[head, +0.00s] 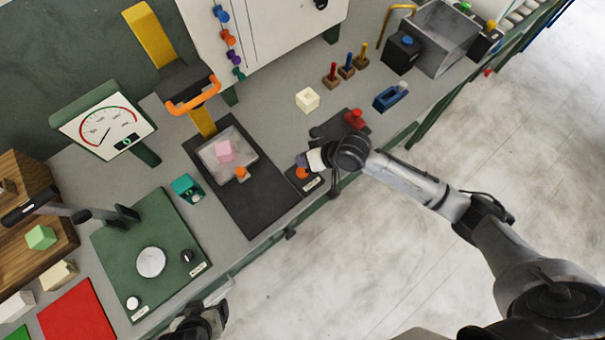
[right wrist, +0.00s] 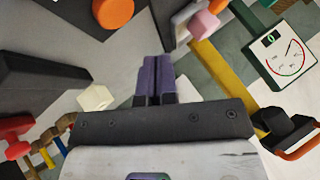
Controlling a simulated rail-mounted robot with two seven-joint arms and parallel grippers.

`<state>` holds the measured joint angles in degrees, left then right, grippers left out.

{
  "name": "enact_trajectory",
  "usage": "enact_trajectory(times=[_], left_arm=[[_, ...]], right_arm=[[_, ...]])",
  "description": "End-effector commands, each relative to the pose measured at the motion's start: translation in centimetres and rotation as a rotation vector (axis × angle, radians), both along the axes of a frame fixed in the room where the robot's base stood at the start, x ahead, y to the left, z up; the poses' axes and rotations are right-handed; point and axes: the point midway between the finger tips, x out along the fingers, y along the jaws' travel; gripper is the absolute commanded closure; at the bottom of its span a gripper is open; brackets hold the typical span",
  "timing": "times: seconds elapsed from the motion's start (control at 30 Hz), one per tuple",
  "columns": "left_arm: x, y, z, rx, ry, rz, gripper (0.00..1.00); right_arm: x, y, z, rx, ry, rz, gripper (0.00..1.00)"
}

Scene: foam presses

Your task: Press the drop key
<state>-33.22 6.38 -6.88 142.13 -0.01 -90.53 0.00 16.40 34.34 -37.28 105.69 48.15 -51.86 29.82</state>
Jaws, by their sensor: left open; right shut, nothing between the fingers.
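An orange round button (head: 302,173) sits on a small black box with a label too small to read, at the front edge of the bench; I cannot tell whether it is the drop key. It also shows in the right wrist view (right wrist: 113,13). My right gripper (head: 304,160) is beside and above the button. Its purple fingers (right wrist: 156,78) are shut with nothing between them. Whether they touch the button cannot be told. A pink block (head: 224,151) lies in the clear tray of the dark press. My left gripper (head: 200,325) is open at the bottom edge, partly cut off.
A cream cube (head: 307,99) and a red-knobbed dark fixture (head: 354,118) lie right of the press. A teal box (head: 187,188) and green plate (head: 160,235) are left. Floor is clear in front.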

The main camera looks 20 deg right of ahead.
Motion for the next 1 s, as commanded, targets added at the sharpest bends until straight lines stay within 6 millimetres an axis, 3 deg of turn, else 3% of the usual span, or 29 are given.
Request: enact_trajectory(times=[0.03,0.3,1.0], left_arm=[[0.0,0.0,-1.4,0.0,0.0,-0.001,0.22],[0.0,0.2,-2.0,0.008,0.002,-0.005,0.22],[0.0,0.2,-2.0,0.007,0.0,-0.004,0.22]], right_arm=[[0.0,0.0,-1.3,0.0,-0.001,0.001,1.0],[0.0,0.0,-3.2,0.0,0.001,0.0,1.0],[0.0,0.0,-3.4,0.0,0.001,0.0,1.0]])
